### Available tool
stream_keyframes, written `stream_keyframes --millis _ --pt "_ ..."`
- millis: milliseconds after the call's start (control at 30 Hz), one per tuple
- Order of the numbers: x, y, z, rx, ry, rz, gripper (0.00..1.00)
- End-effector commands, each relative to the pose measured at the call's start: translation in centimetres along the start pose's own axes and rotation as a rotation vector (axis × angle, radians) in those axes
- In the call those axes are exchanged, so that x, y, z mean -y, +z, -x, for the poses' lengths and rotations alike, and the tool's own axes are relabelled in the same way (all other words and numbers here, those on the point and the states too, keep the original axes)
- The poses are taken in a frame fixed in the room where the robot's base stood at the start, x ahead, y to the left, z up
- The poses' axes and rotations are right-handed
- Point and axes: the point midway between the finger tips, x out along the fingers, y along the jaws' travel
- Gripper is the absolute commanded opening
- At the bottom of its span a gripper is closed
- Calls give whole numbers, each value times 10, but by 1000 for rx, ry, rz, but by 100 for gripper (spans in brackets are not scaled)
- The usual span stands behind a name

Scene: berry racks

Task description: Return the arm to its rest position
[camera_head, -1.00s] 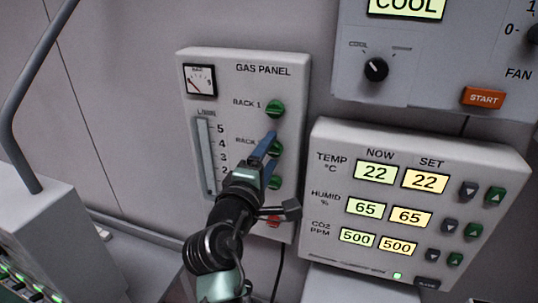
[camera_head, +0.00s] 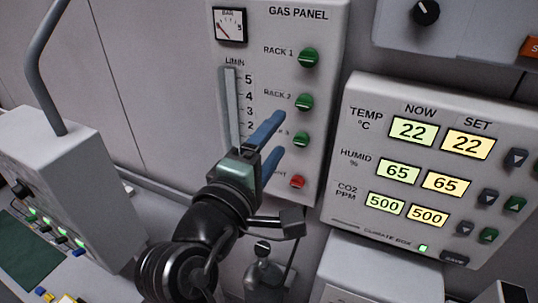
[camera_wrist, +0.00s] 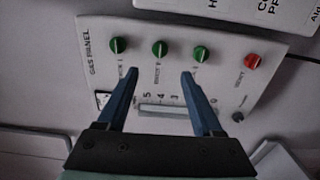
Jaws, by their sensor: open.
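My gripper (camera_head: 273,143) has two blue fingers and is open and empty in front of the lower part of the gas panel (camera_head: 266,45). In the head view its fingers overlap the panel near the rack 3 knob. The wrist view shows the open fingers (camera_wrist: 155,88) spread apart with the panel (camera_wrist: 90,72) beyond them, nothing between them. The green rack 1 knob (camera_head: 309,57), rack 2 knob (camera_head: 303,102) and rack 3 knob (camera_head: 301,139) stand in a column, with a red vent knob (camera_head: 297,182) below. Part of the labels is hidden by my gripper.
The climate box (camera_head: 352,180) is right of the panel, reading 22, 65 and 500. A grey box with a tall handle (camera_head: 66,165) stands at left. A small metal bottle (camera_head: 263,272) stands below my gripper. A control unit (camera_head: 455,35) is at top right.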

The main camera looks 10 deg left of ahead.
Motion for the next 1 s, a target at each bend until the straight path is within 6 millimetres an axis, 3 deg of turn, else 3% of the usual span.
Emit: stream_keyframes --millis 200,567,633,733,833,1000 --pt "0 -1 18 -2 0 0 68" --pt "0 0 19 -1 0 0 68" --pt "-10 2 17 -18 23 -68 68" --pt "-43 6 16 -87 90 -295 68" --pt "-96 16 22 -218 191 -635 68" --pt "-188 46 61 -525 344 -1190 68"
